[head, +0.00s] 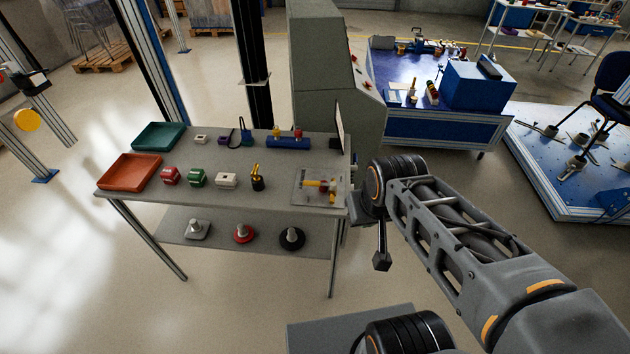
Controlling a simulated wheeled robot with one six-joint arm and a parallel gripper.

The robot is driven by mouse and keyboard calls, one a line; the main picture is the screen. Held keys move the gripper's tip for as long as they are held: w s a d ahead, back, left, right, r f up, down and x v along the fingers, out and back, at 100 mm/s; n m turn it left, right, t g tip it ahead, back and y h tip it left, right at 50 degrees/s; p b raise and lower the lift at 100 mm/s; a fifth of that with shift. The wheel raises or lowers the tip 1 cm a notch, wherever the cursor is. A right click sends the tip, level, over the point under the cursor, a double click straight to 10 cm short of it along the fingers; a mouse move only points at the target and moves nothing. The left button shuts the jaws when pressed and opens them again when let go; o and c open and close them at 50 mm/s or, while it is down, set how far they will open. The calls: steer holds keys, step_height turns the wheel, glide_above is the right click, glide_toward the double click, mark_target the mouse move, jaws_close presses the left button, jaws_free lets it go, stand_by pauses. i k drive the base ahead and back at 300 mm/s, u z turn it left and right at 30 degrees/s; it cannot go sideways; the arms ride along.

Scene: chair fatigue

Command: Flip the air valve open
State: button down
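A grey plate (303,195) lies at the right front corner of the grey table. On it sits a small fitting with a yellow lever or handle (322,184) and a red part at its right; this looks like the air valve. The lever's exact setting is too small to read. My arm reaches in from the lower right, its wrist just right of the table corner. My gripper (382,260) seems to be the dark part hanging below the wrist, right of the table and apart from the valve. Its fingers cannot be made out.
The table (225,199) holds an orange tray (130,172), a green tray (159,136), several small blocks and a blue manifold (288,142) with knobs. A grey cabinet (325,90) stands behind.

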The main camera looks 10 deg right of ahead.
mark_target(318, 184)
steer(key=u, duration=2.75)
steer(key=k, duration=0.8)
steer(key=z, duration=0.7)
steer(key=i, duration=0.5)
